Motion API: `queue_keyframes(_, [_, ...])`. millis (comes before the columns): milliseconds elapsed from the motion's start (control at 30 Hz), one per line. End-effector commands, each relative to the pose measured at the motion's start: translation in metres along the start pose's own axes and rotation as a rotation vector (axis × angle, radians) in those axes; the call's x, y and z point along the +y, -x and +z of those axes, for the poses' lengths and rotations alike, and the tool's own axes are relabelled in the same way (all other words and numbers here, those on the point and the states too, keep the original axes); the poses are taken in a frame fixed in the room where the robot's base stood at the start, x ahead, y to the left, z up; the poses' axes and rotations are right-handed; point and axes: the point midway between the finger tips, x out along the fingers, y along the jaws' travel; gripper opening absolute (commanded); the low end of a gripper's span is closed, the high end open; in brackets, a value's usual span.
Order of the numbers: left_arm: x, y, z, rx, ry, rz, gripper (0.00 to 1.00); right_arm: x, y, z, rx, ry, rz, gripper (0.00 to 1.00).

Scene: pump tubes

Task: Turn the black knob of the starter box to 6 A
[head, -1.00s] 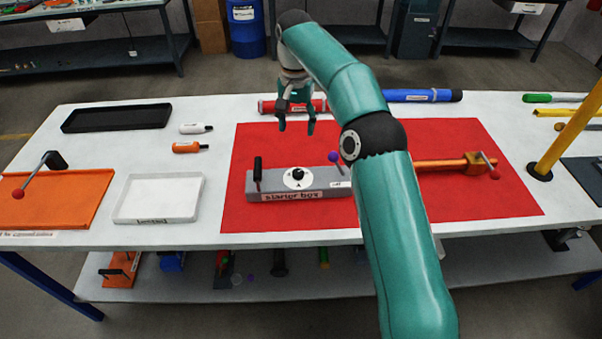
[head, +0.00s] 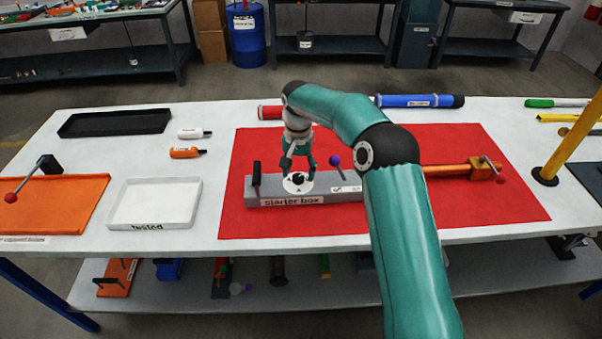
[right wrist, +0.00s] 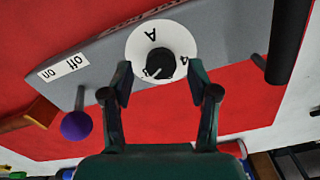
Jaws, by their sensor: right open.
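The grey starter box (head: 340,196) lies on the red mat (head: 450,150), its label facing front. Its black knob (head: 298,178) sits on a white round dial (head: 293,188). In the right wrist view the knob (right wrist: 159,64) has a light pointer line, and the dial (right wrist: 178,38) shows a letter A and partly hidden figures. My right gripper (head: 298,166) is open above the dial. In the wrist view its fingers (right wrist: 160,85) stand either side of the lower part of the dial, with the knob slightly beyond the tips. I cannot tell any contact. My left gripper is not in view.
A black upright handle (head: 256,173) stands at the box's left end. A purple-ball lever (head: 335,162) stands to the right, near the on/off label (right wrist: 62,67). An orange clamp (head: 470,170) lies farther right. A white tray (head: 155,203) stands left of the mat.

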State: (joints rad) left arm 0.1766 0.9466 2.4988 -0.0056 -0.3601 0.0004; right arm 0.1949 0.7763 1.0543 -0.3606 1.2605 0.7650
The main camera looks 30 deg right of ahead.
Motion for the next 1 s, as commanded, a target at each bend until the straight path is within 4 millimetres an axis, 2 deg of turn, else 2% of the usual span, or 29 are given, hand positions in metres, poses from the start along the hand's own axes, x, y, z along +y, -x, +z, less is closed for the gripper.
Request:
queue_keyframes(200, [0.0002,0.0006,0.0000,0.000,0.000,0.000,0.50,0.0001,-0.0131,0.0001,0.000,0.001,0.000,0.60])
queue_keyframes(467, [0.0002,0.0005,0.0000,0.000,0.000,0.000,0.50,0.0004,-0.0138,0.0000,0.001,0.000,0.000,0.58])
queue_keyframes(800, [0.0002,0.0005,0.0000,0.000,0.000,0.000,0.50,0.0008,-0.0135,-0.0002,0.000,0.000,0.000,0.01])
queue_keyframes(833, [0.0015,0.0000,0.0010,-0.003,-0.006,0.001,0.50,0.0086,-0.0144,-0.0093,0.001,-0.006,0.000,0.00])
queue_keyframes(1000, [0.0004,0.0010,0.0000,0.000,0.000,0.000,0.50,0.0014,-0.0132,-0.0011,0.000,0.007,0.000,0.00])
